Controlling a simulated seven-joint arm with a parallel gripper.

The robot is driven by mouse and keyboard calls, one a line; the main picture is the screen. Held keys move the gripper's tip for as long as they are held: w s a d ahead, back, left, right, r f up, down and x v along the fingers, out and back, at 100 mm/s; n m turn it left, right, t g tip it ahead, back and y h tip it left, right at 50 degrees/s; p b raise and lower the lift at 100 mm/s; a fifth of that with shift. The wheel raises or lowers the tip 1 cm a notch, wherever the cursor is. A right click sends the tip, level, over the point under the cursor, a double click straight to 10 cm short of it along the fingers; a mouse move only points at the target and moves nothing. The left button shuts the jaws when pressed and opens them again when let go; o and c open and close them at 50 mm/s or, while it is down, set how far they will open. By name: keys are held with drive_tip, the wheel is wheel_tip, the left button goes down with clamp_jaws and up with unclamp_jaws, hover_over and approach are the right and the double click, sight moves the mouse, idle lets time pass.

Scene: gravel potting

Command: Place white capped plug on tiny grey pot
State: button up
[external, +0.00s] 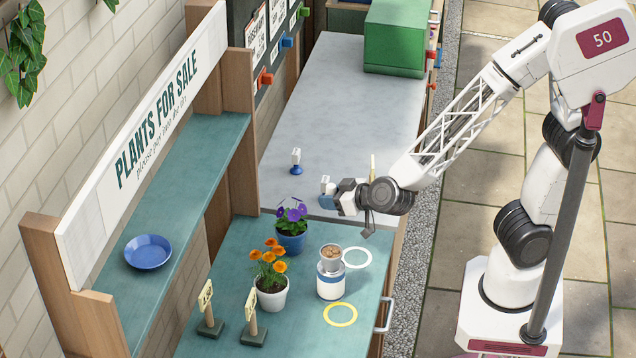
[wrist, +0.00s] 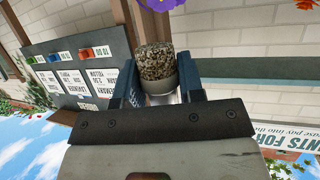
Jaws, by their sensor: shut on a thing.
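My gripper (external: 328,194) is level above the near end of the pale grey counter. In the wrist view its two blue fingers (wrist: 160,88) are shut on the white capped plug (wrist: 156,62), which shows a speckled body and a pale end. In the external view the plug's white top (external: 326,182) shows at the fingertips; its lower part is hard to make out. The tiny grey pot (external: 331,262), with brownish stuff in its top, stands on a white and blue canister (external: 331,284) on the teal table. It is apart from my gripper, nearer the viewer.
A small white-topped piece with a blue base (external: 296,163) stands on the counter. Purple (external: 291,242) and orange (external: 271,298) potted flowers stand left of the canister. White (external: 358,258) and yellow (external: 341,314) rings lie on the teal table. Two signs (external: 254,330) stand front left.

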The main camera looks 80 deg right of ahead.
drive_tip(key=s+a+r+n+y, duration=0.1)
drive_tip(key=s+a+y, duration=0.1)
drive_tip(key=s, duration=0.6)
drive_tip(key=s+a+r+n+y, duration=0.1)
drive_tip(key=s+a+n, duration=0.1)
drive_tip(key=s, duration=0.7)
drive_tip(key=shift+a+t+y, duration=0.3)
drive_tip(key=shift+a+y, duration=0.1)
drive_tip(key=shift+a, duration=0.45)
hover_over(331, 251)
drive_tip(key=shift+f, duration=0.7)
drive_tip(key=shift+f, duration=1.75)
drive_tip(key=shift+f, duration=0.2)
